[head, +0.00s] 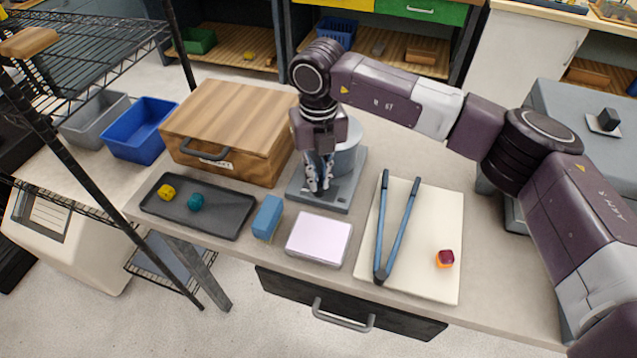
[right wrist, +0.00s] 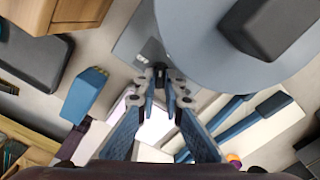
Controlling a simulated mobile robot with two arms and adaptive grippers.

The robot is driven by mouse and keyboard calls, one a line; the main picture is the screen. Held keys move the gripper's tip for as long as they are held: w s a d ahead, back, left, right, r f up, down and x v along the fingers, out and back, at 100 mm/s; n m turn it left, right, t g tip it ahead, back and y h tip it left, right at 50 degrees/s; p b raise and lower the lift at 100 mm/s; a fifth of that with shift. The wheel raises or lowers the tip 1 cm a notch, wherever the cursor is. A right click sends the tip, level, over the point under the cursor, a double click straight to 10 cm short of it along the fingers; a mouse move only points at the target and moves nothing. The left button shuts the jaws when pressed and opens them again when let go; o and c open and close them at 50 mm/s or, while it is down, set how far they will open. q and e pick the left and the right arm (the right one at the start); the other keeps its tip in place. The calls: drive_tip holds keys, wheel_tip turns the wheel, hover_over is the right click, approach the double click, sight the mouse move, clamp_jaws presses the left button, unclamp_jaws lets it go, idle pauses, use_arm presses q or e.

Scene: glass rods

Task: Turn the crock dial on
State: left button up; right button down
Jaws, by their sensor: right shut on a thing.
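The crock (head: 348,158) is a grey round pot on a flat grey base (head: 334,203), in the middle of the table. In the right wrist view the crock (right wrist: 205,45) shows large, with a dark handle on top. My right gripper (head: 318,188) reaches down from above to the front of the base, just in front of the pot. In the right wrist view my right gripper (right wrist: 161,78) has its fingertips close together at the base, shut on the crock dial. The fingers hide the dial, so its angle cannot be seen. My left gripper is not in view.
A wooden box (head: 228,125) stands left of the crock. A dark tray (head: 225,222) with two small lumps, a blue block (head: 267,217) and a pale pink block (head: 319,238) lie in front. Blue tongs (head: 404,225) and a small red-orange item (head: 445,259) lie on a cream board (head: 425,283).

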sight(319, 182)
drive_tip(key=m+b, duration=0.2)
drive_tip(key=m, duration=0.1)
drive_tip(key=shift+m, duration=0.3)
drive_tip(key=shift+m+b, duration=0.85)
drive_tip(key=shift+m, duration=0.65)
drive_tip(key=shift+w+r, duration=0.1)
drive_tip(key=c, duration=2.3)
unclamp_jaws()
wheel_tip(319, 182, up, 12)
drive_tip(key=shift+r, duration=0.1)
